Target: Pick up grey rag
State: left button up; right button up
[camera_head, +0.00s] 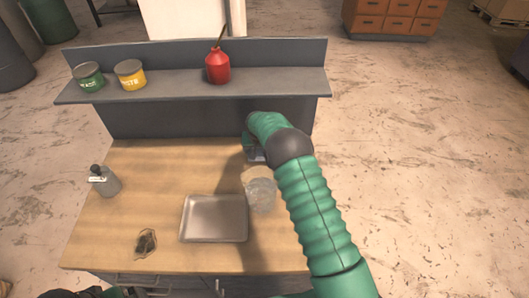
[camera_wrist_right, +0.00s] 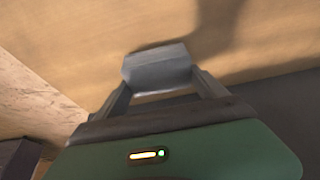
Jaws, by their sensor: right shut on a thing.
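My right gripper (camera_head: 255,157) is over the back of the wooden table, near the shelf's back panel and mostly hidden by my own arm. In the right wrist view, my right gripper (camera_wrist_right: 155,80) is shut on a grey, block-shaped thing, which looks like the folded grey rag (camera_wrist_right: 158,66). It seems to be held above the wood, with a dark shadow beside it. In the head view only a small bit shows under the gripper. Parts of my left arm show at the bottom left edge; its fingers are not clear.
A clear container (camera_head: 261,192) stands in front of my right gripper, beside a metal tray (camera_head: 214,238). The shelf (camera_head: 170,86) holds two cans and a red oil can (camera_head: 217,68).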

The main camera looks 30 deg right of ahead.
jog(key=a+b, duration=0.1)
jog(key=a, duration=0.3)
jog(key=w+a+b, duration=0.1)
jog(key=a, duration=0.4)
jog(key=w+a+b, duration=0.1)
jog(key=a, duration=0.4)
jog(key=shift+w+a+r+b, duration=0.1)
jog(key=shift+w+a+b, duration=0.05)
jog(key=shift+a+b, duration=0.15)
jog(key=shift+w+a, duration=0.15)
jog(key=shift+a, duration=0.45)
